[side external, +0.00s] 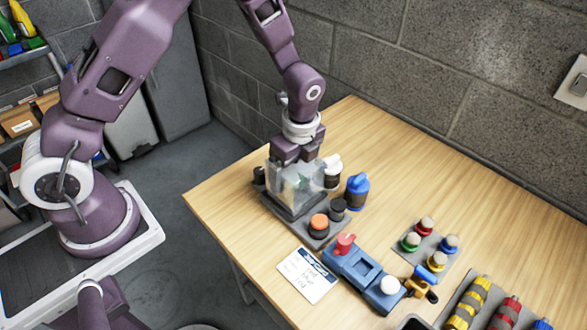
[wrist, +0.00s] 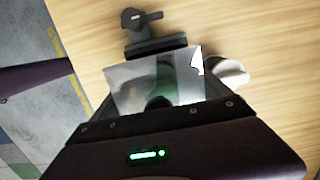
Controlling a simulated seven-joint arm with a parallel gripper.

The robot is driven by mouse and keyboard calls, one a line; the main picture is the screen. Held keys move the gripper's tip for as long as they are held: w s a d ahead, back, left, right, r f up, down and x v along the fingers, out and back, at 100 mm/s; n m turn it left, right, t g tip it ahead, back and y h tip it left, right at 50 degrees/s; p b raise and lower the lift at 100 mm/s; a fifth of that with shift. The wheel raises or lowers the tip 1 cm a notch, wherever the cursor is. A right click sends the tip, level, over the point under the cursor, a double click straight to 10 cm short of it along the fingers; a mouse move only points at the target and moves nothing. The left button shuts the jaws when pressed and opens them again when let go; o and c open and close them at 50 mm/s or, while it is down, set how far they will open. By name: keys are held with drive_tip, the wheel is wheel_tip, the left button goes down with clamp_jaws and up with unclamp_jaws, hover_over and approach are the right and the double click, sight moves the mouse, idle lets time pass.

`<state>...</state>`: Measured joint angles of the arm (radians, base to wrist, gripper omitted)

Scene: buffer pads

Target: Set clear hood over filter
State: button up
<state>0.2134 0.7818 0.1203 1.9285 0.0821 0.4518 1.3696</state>
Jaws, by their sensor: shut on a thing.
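A clear hood (side external: 290,185) is a see-through box held in my gripper (side external: 298,155). In the side view it is over or just above the left part of a dark grey base pad (side external: 285,212). In the wrist view the hood (wrist: 125,88) fills the space in front of my jaws (wrist: 155,110), which are shut on it. A green and dark item, likely the filter, shows blurred through the hood in the wrist view (wrist: 165,80). I cannot tell whether the hood's lower edge touches the pad.
A white-topped item (side external: 332,165) and a blue bottle (side external: 357,190) stand close right of the hood. An orange-topped jar (side external: 319,226) and a black-topped one (side external: 338,208) are in front. A blue block (side external: 362,273), a note card (side external: 306,275) and a pad with colored knobs (side external: 430,245) lie farther right.

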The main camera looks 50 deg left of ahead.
drive_tip(key=shift+f, duration=0.65)
idle(0.6)
drive_tip(key=o, duration=1.3)
drive_tip(key=r, duration=0.7)
drive_tip(key=shift+d+r, duration=0.3)
drive_tip(key=shift+d, duration=0.1)
drive_tip(key=s+a+r+n+t, duration=0.1)
drive_tip(key=s+r+n, duration=0.2)
drive_tip(key=r, duration=0.3)
drive_tip(key=s+a+r+n+t, duration=0.1)
drive_tip(key=s+r+n, duration=0.15)
drive_tip(key=r, duration=0.45)
drive_tip(key=s+r+n+t, duration=0.1)
drive_tip(key=s+r+n, duration=0.1)
drive_tip(key=s+n, duration=0.2)
drive_tip(key=s+r+n+t+h, duration=0.1)
drive_tip(key=s+r+n, duration=0.2)
drive_tip(key=s, duration=0.4)
drive_tip(key=s+r+n+t, duration=0.1)
drive_tip(key=s+r+n, duration=0.1)
drive_tip(key=s+n, duration=0.3)
drive_tip(key=shift+s+a+r+n+t, duration=0.25)
drive_tip(key=shift+s+a+t, duration=0.05)
drive_tip(key=shift+s+a, duration=0.15)
